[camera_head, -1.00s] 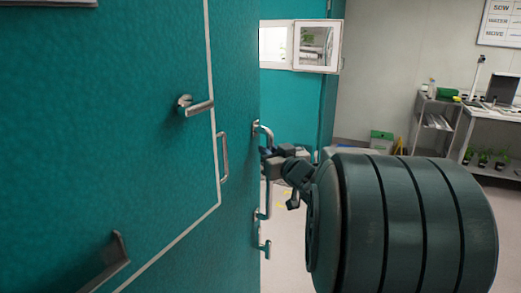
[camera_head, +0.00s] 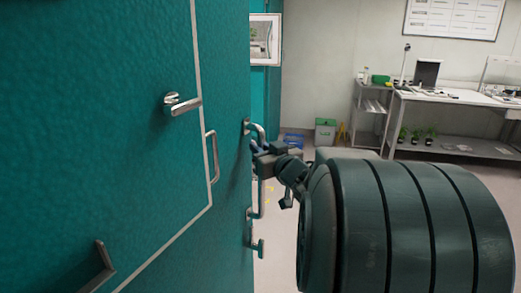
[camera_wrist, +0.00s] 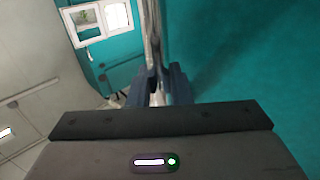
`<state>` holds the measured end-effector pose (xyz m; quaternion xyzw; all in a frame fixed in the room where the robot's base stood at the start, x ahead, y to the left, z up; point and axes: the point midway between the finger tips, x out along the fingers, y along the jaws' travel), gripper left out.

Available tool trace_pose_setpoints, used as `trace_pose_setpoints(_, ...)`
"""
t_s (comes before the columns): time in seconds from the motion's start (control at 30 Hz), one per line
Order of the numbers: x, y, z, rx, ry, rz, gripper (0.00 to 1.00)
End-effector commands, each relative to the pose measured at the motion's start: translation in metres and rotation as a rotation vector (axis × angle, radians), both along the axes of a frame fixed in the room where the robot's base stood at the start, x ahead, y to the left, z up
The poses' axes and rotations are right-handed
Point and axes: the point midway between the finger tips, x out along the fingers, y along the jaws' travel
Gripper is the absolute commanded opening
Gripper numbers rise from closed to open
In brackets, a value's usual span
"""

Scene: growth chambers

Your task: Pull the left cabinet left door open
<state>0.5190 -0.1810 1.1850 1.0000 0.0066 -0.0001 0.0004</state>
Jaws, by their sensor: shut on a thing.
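A large teal door panel (camera_head: 120,60) fills the left of the head view, close to the camera. A long metal handle (camera_head: 261,198) stands out at the panel's right edge, upright, with its upper mount near the gripper. My gripper (camera_head: 259,152) is shut on this handle at its upper part. In the wrist view, the blue fingers (camera_wrist: 159,84) close around the metal bar (camera_wrist: 152,35), which runs upward from them. The teal surface (camera_wrist: 240,50) lies right of the bar. My arm hides part of the floor, and the fingertips are small in the head view.
More metal fittings (camera_head: 184,104) stick out from the teal panel. A white-framed window (camera_head: 265,40) is behind its edge. Some floor between is bare.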

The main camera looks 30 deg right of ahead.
Motion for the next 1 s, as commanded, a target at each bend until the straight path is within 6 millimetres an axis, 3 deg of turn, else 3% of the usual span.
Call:
trace_pose_setpoints(0.1,0.001,0.001,0.000,0.000,0.001,0.001,0.00)
trace_pose_setpoints(0.13,0.001,0.001,0.000,0.000,0.000,0.001,0.26)
trace_pose_setpoints(0.2,0.000,0.001,0.000,0.000,0.000,0.001,0.37)
trace_pose_setpoints(0.57,-0.005,-0.001,0.001,0.000,-0.001,-0.003,0.37)
trace_pose_setpoints(0.77,-0.034,-0.001,0.001,-0.001,-0.004,-0.004,0.37)
trace_pose_setpoints(1.0,-0.084,-0.001,0.001,0.000,-0.004,-0.002,0.37)
